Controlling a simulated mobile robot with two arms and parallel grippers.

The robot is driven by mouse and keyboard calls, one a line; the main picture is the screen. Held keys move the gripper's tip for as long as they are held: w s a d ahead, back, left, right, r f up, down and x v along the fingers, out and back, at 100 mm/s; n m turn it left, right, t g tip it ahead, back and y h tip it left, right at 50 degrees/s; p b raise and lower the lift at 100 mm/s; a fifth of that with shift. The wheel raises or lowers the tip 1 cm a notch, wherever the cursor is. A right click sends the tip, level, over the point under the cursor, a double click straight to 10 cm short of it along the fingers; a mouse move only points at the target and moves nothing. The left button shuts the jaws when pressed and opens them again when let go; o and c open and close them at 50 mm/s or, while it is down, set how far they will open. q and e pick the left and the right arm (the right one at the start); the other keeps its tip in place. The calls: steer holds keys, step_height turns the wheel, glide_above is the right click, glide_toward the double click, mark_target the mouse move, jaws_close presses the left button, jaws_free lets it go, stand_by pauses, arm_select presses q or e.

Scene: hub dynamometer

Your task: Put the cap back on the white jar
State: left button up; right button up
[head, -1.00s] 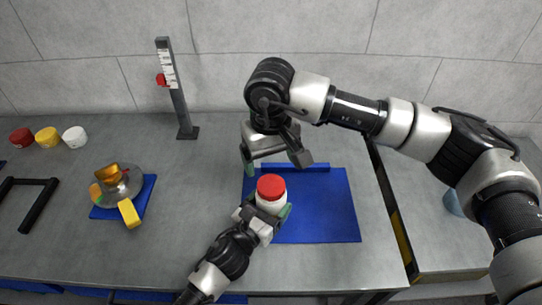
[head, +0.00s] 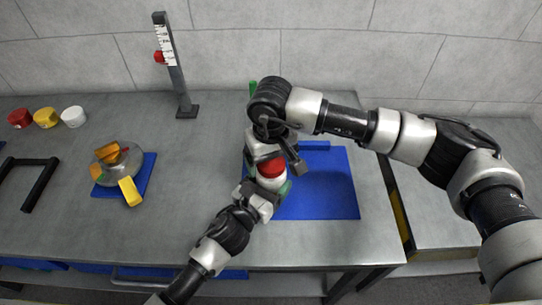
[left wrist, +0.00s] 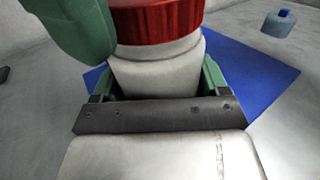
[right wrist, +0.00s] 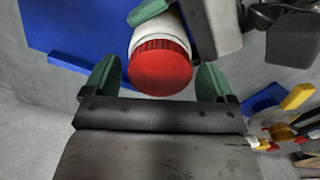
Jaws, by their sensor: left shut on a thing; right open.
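The white jar (left wrist: 155,75) stands upright in my left gripper (head: 268,190), which is shut around its body over the blue mat (head: 325,190). A red cap (head: 271,167) sits on top of the jar; I cannot tell how tightly it is seated. In the left wrist view the cap (left wrist: 155,18) shows above the jar's white collar. My right gripper (right wrist: 158,80) is open just by the cap. In the right wrist view the red cap (right wrist: 160,68) lies between and slightly beyond its green fingers. In the head view the right hand partly hides the jar and cap.
Red (head: 20,118), yellow (head: 46,117) and white (head: 73,116) round pieces stand at the far left. A round glass-like container (head: 118,165) with coloured blocks sits on a small blue mat. A post with a scale (head: 175,65) stands at the back.

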steer(key=c, duration=0.9)
steer(key=m, duration=0.4)
steer(key=shift+m, duration=0.4)
steer(key=shift+c, duration=0.2)
steer(key=m, duration=0.9)
steer(key=shift+m, duration=0.4)
steer(key=m, duration=2.4)
steer(key=shift+f, duration=0.1)
steer(key=m, duration=0.5)
steer(key=o, duration=1.1)
step_height(320, 180, up, 12)
